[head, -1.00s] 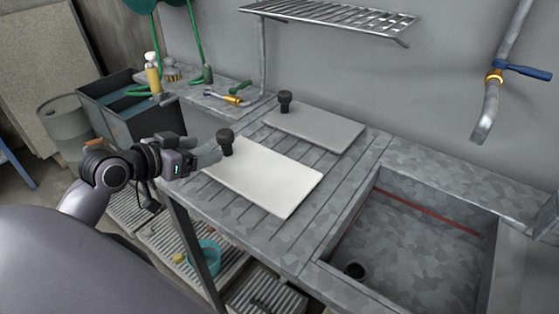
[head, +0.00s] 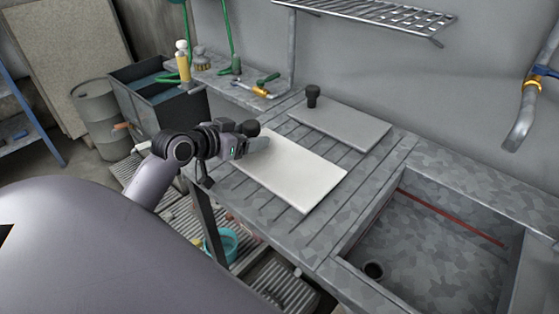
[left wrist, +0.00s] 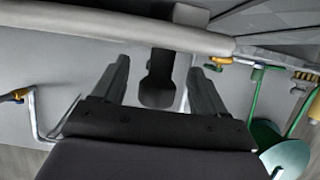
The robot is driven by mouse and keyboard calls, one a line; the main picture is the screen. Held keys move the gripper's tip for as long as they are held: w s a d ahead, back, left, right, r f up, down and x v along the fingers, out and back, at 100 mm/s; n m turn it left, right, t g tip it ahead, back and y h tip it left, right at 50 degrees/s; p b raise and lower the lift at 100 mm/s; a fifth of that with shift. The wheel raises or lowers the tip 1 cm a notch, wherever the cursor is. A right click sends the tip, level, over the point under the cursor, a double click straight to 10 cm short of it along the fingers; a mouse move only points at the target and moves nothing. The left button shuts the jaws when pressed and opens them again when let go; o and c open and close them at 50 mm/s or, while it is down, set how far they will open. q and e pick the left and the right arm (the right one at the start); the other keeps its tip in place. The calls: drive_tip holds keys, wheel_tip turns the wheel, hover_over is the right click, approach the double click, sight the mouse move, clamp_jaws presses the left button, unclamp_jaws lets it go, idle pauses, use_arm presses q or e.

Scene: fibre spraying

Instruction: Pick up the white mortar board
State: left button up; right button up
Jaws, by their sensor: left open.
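The white mortar board (head: 300,174) lies flat on the grooved drainboard, left of the sink. Its black knob handle (head: 248,128) stands up at the far left corner, its lower part hidden behind my left gripper (head: 257,145). In the left wrist view the gripper (left wrist: 160,80) is open, with a dark finger on each side of the black handle (left wrist: 157,85). Gaps show between the handle and both fingers. The board's pale edge (left wrist: 110,25) crosses the top of that view. My right gripper is not in view.
A grey board (head: 345,128) with a black knob (head: 312,96) lies behind the white one. The sink basin (head: 440,245) is at the right. A metal rack (head: 370,18) hangs above. A yellow bottle (head: 183,62) and green hose stand at the back left.

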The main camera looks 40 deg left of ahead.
use_arm(q)
drive_tip(key=c, duration=1.3)
drive_tip(key=shift+c, duration=0.2)
drive_tip(key=shift+r, duration=0.1)
